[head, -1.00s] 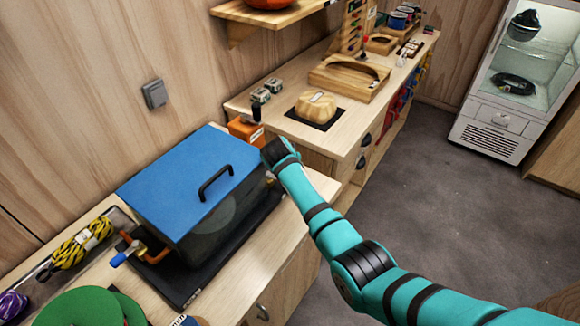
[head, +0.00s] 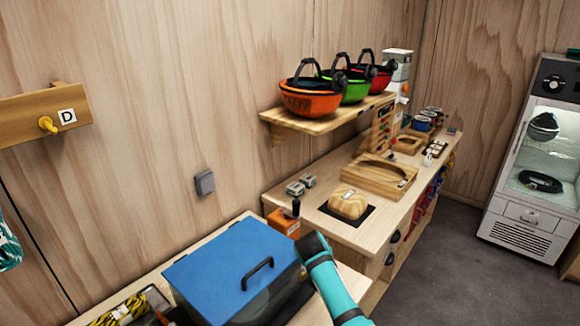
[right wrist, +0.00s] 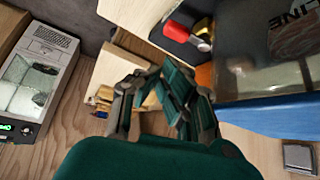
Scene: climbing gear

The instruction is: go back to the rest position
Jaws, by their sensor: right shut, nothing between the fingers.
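My right arm (head: 330,285) comes in teal from the bottom of the head view and reaches to the right side of the box with the blue lid (head: 225,262). The right gripper is hidden in that view. In the right wrist view my right gripper (right wrist: 160,85) is shut, with nothing between its fingers. The blue lid (right wrist: 270,118) shows there at the right, apart from the fingers.
The bench behind bears an orange box (head: 283,222), a wooden block (head: 348,203) and a wooden tray (head: 380,178). Above, a shelf (head: 325,122) holds three helmets. A glass-door cabinet (head: 540,165) stands far right. Grey floor (head: 440,265) is clear.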

